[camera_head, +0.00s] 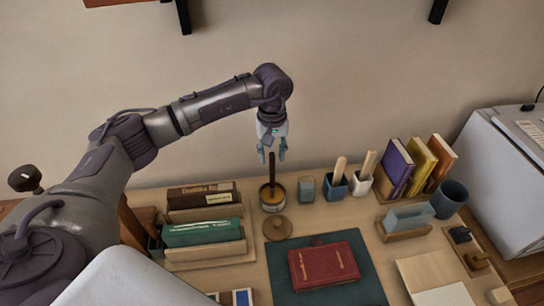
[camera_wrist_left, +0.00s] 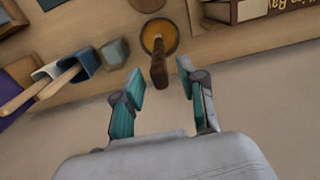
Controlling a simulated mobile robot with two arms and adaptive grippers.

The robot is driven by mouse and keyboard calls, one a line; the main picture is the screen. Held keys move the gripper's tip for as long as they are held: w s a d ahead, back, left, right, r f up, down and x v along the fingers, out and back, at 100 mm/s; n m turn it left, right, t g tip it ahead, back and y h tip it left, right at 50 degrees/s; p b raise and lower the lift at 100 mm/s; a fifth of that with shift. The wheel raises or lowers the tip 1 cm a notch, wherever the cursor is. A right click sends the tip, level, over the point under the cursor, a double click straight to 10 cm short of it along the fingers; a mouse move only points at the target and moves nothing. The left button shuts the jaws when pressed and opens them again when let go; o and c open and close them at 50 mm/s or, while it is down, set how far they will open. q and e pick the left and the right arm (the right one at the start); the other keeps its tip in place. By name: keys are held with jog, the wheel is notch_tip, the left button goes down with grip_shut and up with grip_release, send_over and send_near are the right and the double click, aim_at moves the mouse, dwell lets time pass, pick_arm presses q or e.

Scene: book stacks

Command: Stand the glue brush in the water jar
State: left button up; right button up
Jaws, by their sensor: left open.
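The glue brush (camera_head: 271,168) has a dark brown handle and stands nearly upright in a round pot (camera_head: 263,197) with amber contents. The brush (camera_wrist_left: 159,70) and pot (camera_wrist_left: 172,32) also show in the left wrist view. My left gripper (camera_head: 271,155) is open above the pot, pointing down. In the left wrist view the handle end shows between the open fingertips (camera_wrist_left: 160,82), with a gap on each side. A small grey-green container (camera_head: 306,188) stands right of the pot; I cannot tell for sure whether it is the water jar. My right gripper is not in view.
A round wooden lid (camera_head: 277,228) lies in front of the pot. Book racks (camera_head: 205,245) stand at left. Two cups with wooden-handled tools (camera_head: 337,187), upright books (camera_head: 400,168) and a dark blue cup (camera_head: 450,198) stand at right. A red book (camera_head: 323,265) lies on a dark green mat.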

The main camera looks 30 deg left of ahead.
pick_arm(q)
notch_tip(320, 180, up, 11)
jog(key=b, duration=0.2)
jog(key=shift+f, duration=0.2)
dwell(0.4)
